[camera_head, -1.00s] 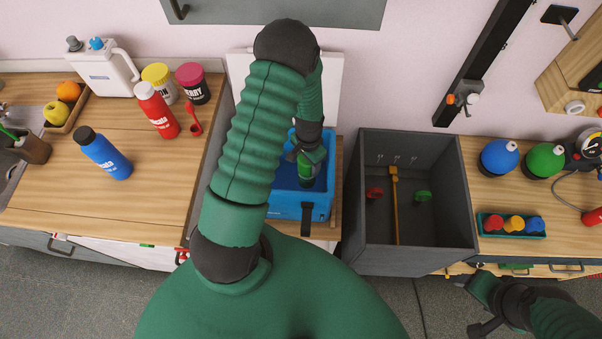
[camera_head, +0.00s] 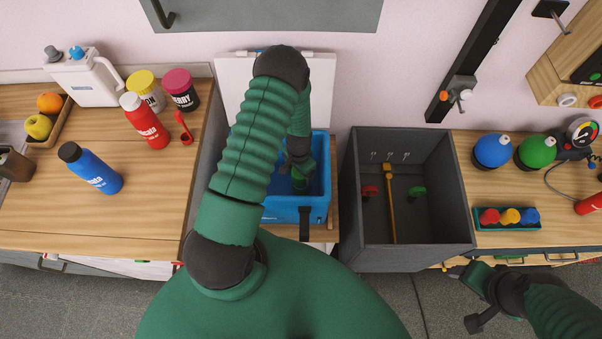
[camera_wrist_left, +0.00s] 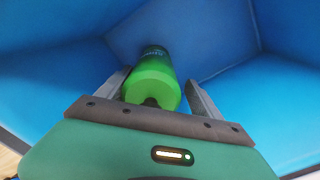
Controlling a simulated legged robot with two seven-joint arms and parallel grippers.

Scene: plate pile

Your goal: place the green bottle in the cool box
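The green bottle (camera_head: 299,181) is inside the blue cool box (camera_head: 318,216), partly hidden by my left arm in the head view. In the left wrist view the bottle (camera_wrist_left: 152,78) points away from me, down towards the box floor, between blue walls. My left gripper (camera_wrist_left: 160,76) is inside the box with one finger on each side of the bottle. A narrow gap shows between the bottle and the right-hand finger, so the fingers look open around it. My right gripper (camera_head: 462,298) is open and empty at the lower right.
A white lid (camera_head: 232,90) stands upright behind the box. A deep grey bin (camera_head: 455,220) is to its right. The left counter (camera_head: 60,215) holds a blue bottle (camera_head: 92,168), a red bottle (camera_head: 146,122) and tubs. Round flasks (camera_head: 492,152) stand on the right counter.

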